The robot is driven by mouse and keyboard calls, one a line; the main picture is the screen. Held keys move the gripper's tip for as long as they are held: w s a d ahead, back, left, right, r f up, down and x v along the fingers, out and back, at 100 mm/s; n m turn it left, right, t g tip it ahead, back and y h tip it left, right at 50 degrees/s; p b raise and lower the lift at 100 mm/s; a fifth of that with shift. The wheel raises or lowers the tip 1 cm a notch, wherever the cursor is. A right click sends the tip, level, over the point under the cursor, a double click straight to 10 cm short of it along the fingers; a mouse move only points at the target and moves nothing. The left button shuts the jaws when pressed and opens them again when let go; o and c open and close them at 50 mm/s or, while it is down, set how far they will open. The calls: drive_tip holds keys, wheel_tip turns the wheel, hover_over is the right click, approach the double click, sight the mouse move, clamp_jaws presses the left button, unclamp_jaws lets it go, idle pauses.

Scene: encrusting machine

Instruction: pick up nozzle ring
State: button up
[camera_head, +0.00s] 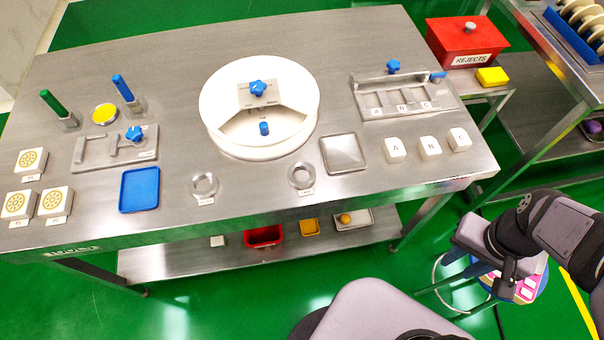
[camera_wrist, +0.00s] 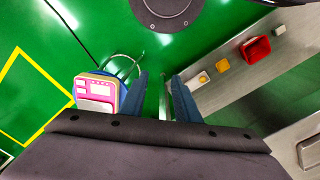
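Two small grey metal rings lie near the front edge of the steel table in the head view: a left ring (camera_head: 204,186) and a right ring (camera_head: 302,175). Each has a small label in front of it, too small to read, so I cannot tell which one is the nozzle ring. My gripper (camera_wrist: 163,88) is open and empty in the wrist view, its two blue fingers apart over the green floor. In the head view my arm's end is off the table's right front corner, above a stool (camera_head: 528,285), well away from both rings.
A white round bowl (camera_head: 212,110) stands behind the rings. A blue tray (camera_head: 139,190) lies left, a square steel plate (camera_head: 343,153) right, with white blocks A, B, C (camera_head: 430,148) beyond. A lower shelf (camera_head: 190,264) holds a red bin (camera_head: 264,237). A red rejects box (camera_head: 464,42) stands back right.

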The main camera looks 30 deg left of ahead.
drive_tip(key=shift+r, duration=0.1)
drive_tip(key=s+a+r+n+g+h+p, duration=0.15)
drive_tip(key=s+a+r+n+p, duration=0.25)
drive_tip(key=a+r+n+p, duration=0.4)
wheel_tip(320, 180, up, 5)
drive_tip(key=n+t+y+p, duration=0.2)
drive_tip(key=n+p, duration=0.4)
drive_tip(key=p, duration=0.5)
hover_over(310, 167)
drive_tip(key=shift+s+d+r+g+h, duration=0.1)
drive_tip(key=shift+s+r+g+h, duration=0.05)
drive_tip(key=shift+g+h, duration=0.1)
drive_tip(key=shift+s+d+n, duration=0.1)
drive_tip(key=shift+d+n, duration=0.05)
drive_tip(key=shift+n, duration=0.15)
drive_tip(key=shift+f+p, duration=0.35)
drive_tip(key=shift+f, duration=0.2)
drive_tip(key=shift+w+a+f+p, duration=0.15)
drive_tip(key=shift+f+p, duration=0.45)
drive_tip(key=shift+f, duration=1)
drive_tip(key=shift+w+a+f+p, duration=0.1)
drive_tip(key=shift+f+p, duration=0.5)
drive_tip(key=shift+f, duration=0.95)
